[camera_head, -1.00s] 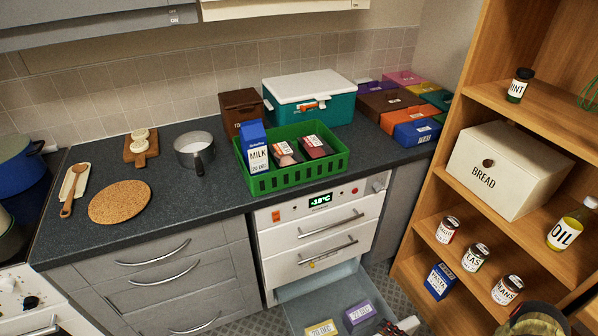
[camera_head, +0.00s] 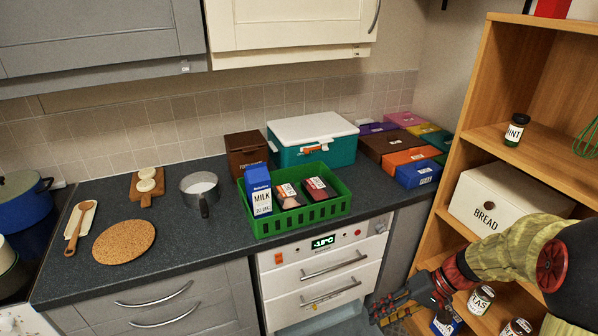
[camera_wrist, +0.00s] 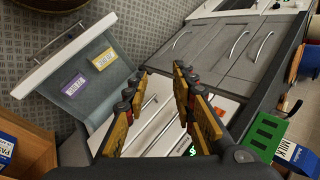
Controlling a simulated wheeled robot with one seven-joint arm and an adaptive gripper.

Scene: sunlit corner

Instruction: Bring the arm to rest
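My arm reaches in from the lower right of the head view, in front of the wooden shelf. My gripper (camera_head: 378,308) is beside the front of the white freezer unit (camera_head: 322,278), pointing left. In the wrist view my gripper (camera_wrist: 160,82) has its two fingers apart, with nothing between them. The open drawer (camera_wrist: 112,98) lies beyond the fingers at the left, holding a purple packet (camera_wrist: 75,86) and a yellow packet (camera_wrist: 104,60).
The counter carries a green crate (camera_head: 328,208) with a milk carton (camera_head: 258,190), a saucepan (camera_head: 203,195) and a cork mat (camera_head: 124,242). My arm partly hides the shelf's bread box (camera_head: 487,205) and jars (camera_head: 481,299). A mint jar (camera_head: 516,130) stands above.

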